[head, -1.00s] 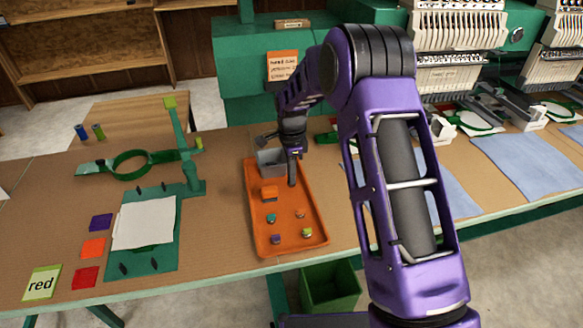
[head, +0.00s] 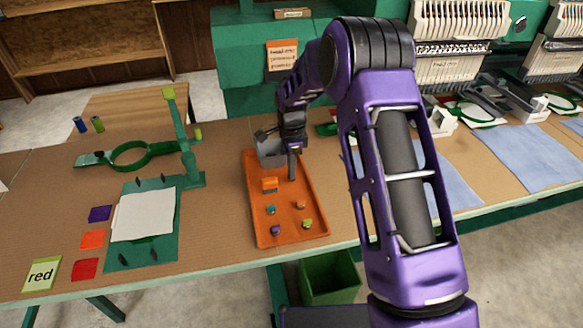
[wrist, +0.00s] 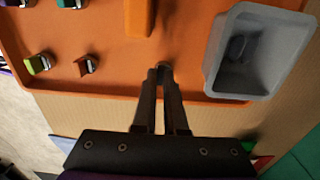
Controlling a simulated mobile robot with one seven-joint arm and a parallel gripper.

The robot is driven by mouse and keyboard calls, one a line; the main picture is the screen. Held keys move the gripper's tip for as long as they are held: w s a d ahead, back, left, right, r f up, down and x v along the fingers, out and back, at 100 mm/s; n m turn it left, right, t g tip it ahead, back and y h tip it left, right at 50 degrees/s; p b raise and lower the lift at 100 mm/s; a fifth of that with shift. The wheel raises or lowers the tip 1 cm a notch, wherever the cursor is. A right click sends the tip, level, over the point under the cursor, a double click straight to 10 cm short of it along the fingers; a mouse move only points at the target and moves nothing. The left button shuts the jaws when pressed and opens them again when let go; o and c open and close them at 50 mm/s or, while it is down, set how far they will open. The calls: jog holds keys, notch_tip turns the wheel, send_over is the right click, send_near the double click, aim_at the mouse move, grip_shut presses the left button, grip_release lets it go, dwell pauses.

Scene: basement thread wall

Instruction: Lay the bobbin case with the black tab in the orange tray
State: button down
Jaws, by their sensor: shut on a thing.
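My gripper (head: 291,177) is over the back right part of the orange tray (head: 262,240). In the wrist view my gripper (wrist: 161,72) is shut on a small dark grey thing (wrist: 162,70) at its fingertips, most likely the bobbin case with the black tab; the fingers hide most of it. It is over the tray (wrist: 110,78) near one long rim. I cannot tell whether it touches the tray floor. Several bobbin cases with coloured tabs stand in the tray, among them a lime one (wrist: 38,63) and an orange one (wrist: 86,65).
A grey bin (wrist: 213,70) stands at the tray's end beside my gripper, with a dark shape (wrist: 237,46) inside. An orange block (head: 269,184) is in the tray. A green hoop stand (head: 192,178) is to the left. The tray floor between block and right rim looks clear.

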jog(key=shift+f, duration=0.15)
jog(key=c, duration=0.9)
grip_release()
